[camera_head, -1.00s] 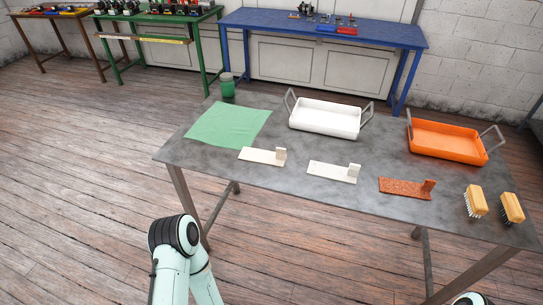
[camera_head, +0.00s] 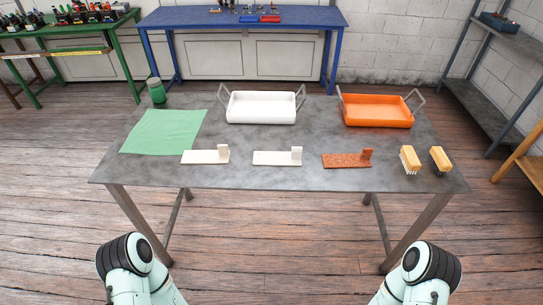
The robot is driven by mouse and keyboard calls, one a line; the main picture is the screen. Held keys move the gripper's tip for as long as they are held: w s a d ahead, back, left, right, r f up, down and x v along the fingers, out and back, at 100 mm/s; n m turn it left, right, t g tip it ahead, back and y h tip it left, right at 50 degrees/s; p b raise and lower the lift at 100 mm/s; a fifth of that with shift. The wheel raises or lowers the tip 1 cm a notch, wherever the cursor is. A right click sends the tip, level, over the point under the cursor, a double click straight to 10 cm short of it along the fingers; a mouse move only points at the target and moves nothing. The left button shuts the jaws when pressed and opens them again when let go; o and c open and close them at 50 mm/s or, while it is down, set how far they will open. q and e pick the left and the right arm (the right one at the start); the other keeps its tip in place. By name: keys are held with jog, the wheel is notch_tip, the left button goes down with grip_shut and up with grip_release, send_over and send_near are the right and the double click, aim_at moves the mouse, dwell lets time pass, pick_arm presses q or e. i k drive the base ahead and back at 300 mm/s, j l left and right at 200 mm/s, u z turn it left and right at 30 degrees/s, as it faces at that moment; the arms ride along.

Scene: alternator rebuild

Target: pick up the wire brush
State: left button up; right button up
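Two brushes with yellow-tan wooden blocks stand at the right end of the grey table (camera_head: 300,178). The left brush (camera_head: 410,158) shows pale bristles pointing down. The right brush (camera_head: 440,158) shows darker bristles. I cannot tell for certain from this distance which one is the wire brush. Both are apart from each other and nothing holds them. Parts of both my arms show at the bottom edge, in front of the table and well short of the brushes. Neither gripper is in view.
A rusty L-shaped bracket (camera_head: 346,160) lies left of the brushes, with two pale brackets (camera_head: 277,158) (camera_head: 205,156) further left. An orange tray (camera_head: 377,111) and a white tray (camera_head: 261,107) stand behind. A green cloth (camera_head: 163,132) and a green jar (camera_head: 156,91) are at left.

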aim_at(441, 161)
jog(key=z, duration=1.35)
jog(key=i+l+u, duration=0.25)
jog(key=i+u, duration=0.2)
jog(key=i+l+u, duration=0.25)
jog(key=u, duration=0.25)
jog(key=i+l+u, duration=0.25)
jog(key=l+u, duration=0.2)
jog(key=l, duration=0.1)
